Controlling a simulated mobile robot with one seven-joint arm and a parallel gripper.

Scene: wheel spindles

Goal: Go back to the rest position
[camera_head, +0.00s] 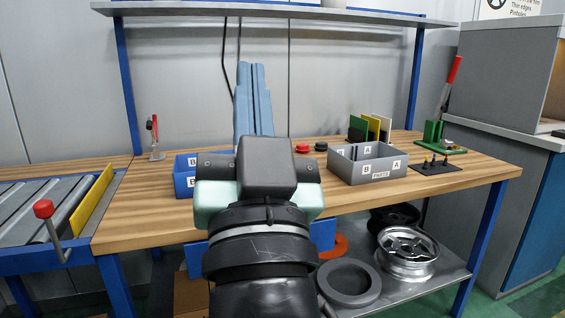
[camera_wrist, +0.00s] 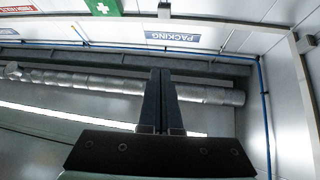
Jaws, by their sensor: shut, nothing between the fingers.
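My gripper (camera_head: 252,68) is raised in front of the wooden workbench, its two blue fingers pointing upward. In the wrist view my gripper (camera_wrist: 161,72) shows the fingers side by side, shut, with nothing held between them. Behind them the wrist view shows the upper wall, a pipe and an upside-down "PACKING" sign (camera_wrist: 172,36). In the head view my arm and wrist cover the middle of the bench and part of a blue bin (camera_head: 184,184).
The wooden bench (camera_head: 130,222) carries a grey parts bin (camera_head: 376,174), a black pegged plate (camera_head: 436,168) and a red-handled clamp (camera_head: 154,138). A roller conveyor (camera_head: 35,215) is at left. Wheel rims (camera_head: 408,252) lie on the lower shelf. An overhead shelf (camera_head: 270,11) spans the bench.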

